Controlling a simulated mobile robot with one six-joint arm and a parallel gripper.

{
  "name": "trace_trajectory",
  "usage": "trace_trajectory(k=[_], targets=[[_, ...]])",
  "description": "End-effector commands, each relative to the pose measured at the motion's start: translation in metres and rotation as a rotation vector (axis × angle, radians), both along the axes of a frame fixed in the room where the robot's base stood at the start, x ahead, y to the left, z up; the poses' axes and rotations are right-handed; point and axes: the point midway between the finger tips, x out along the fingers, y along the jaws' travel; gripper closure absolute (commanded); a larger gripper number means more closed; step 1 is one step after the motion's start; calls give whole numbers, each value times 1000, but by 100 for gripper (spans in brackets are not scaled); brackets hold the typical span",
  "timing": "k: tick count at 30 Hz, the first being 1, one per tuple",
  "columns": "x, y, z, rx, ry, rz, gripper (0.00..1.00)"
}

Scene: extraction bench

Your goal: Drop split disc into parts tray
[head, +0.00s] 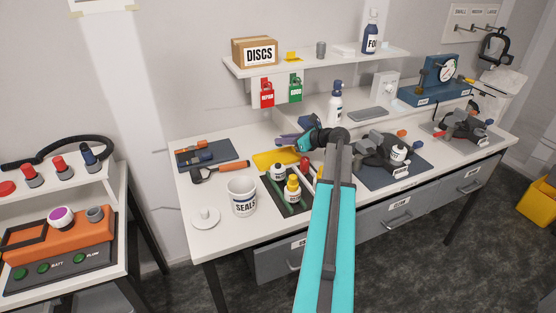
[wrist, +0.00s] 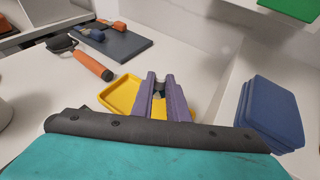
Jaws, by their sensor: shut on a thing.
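My gripper (head: 284,141) has purple fingers and hangs over the yellow parts tray (head: 268,163) at the back of the bench. In the wrist view the fingers (wrist: 160,82) point across the yellow tray (wrist: 120,94), above its middle. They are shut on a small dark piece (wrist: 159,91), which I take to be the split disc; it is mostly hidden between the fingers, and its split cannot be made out. In the head view the piece is too small to see. I cannot tell how high it is above the tray floor.
An orange-handled tool (head: 222,171) and a dark mat (head: 207,153) lie left of the tray. A SEALS cup (head: 242,196) and a dark tray of bottles (head: 288,208) stand in front. A blue stack (wrist: 272,112) is close on the right in the wrist view. A shelf (head: 315,62) overhangs behind.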

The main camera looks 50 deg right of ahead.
Motion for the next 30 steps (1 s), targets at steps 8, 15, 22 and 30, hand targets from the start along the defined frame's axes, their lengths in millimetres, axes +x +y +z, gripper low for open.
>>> trace_trajectory(k=[8, 15, 22, 30], targets=[[0, 0, 0, 0, 0, 0, 64], [-2, 0, 0, 0, 0, 0, 64], [-16, -2, 5, 0, 0, -1, 64], [-52, -7, 20, -2, 0, -1, 64]])
